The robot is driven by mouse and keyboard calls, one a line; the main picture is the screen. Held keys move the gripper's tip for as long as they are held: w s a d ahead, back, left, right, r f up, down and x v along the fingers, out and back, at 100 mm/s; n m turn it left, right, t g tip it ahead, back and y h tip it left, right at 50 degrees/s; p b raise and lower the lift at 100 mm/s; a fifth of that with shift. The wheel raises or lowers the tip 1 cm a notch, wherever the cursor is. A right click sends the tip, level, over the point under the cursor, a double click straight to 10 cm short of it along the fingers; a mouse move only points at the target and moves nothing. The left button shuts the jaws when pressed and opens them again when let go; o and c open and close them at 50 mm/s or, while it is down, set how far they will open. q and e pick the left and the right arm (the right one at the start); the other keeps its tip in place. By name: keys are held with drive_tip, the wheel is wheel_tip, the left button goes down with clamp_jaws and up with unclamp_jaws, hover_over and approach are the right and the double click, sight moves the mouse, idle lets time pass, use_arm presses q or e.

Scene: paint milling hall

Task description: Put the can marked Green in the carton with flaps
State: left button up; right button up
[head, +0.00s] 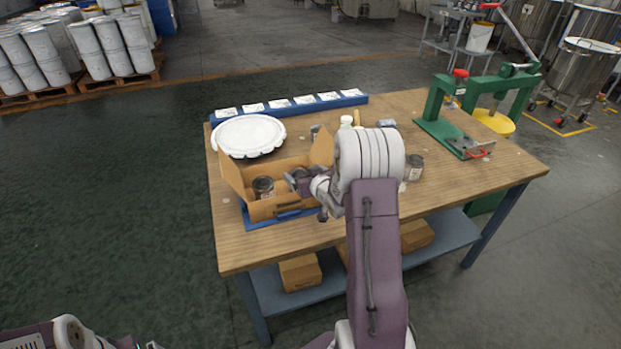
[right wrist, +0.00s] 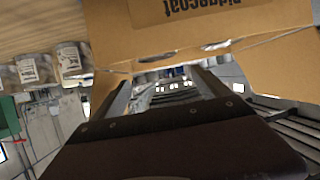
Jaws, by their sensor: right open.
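The open carton with flaps (head: 262,210) stands on a blue mat at the table's front left, flaps up. A dark-lidded can (head: 263,187) stands inside its left part, and another can-like shape (head: 298,174) shows beside my gripper. My right gripper (head: 314,186) is open at the carton's right end. In the right wrist view its fingers (right wrist: 165,82) are apart with no can between them, close to the carton wall (right wrist: 190,40). Another can (head: 415,168) stands right of my arm. No can marking is readable, so I cannot tell which is Green. My left gripper is out of view.
A white round lid-like piece (head: 248,136) lies behind the carton. A blue strip with white cards (head: 290,106) runs along the back edge. A green press (head: 450,120) stands at the right. My right arm hides part of the table's middle.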

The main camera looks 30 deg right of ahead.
drive_tip(key=v, duration=0.6)
drive_tip(key=shift+s, duration=0.25)
drive_tip(key=s+a+f+n+g+y, duration=0.1)
drive_tip(key=s+a+f+g, duration=0.25)
drive_tip(key=s+a, duration=0.3)
drive_tip(key=s+a+f+g+y, duration=0.1)
drive_tip(key=s+a+f+g, duration=0.1)
drive_tip(key=s+a+g, duration=0.5)
drive_tip(key=s+a+f+n+g, duration=0.1)
drive_tip(key=s+a+f+g, duration=0.1)
drive_tip(key=s+a, duration=0.5)
drive_tip(key=r+p, duration=0.1)
drive_tip(key=d+r+p, duration=0.1)
drive_tip(key=r+p, duration=0.1)
drive_tip(key=s+r+p, duration=0.1)
drive_tip(key=p, duration=0.1)
drive_tip(key=shift+d+r, duration=0.2)
drive_tip(key=shift+r, duration=0.1)
drive_tip(key=shift+w, duration=0.1)
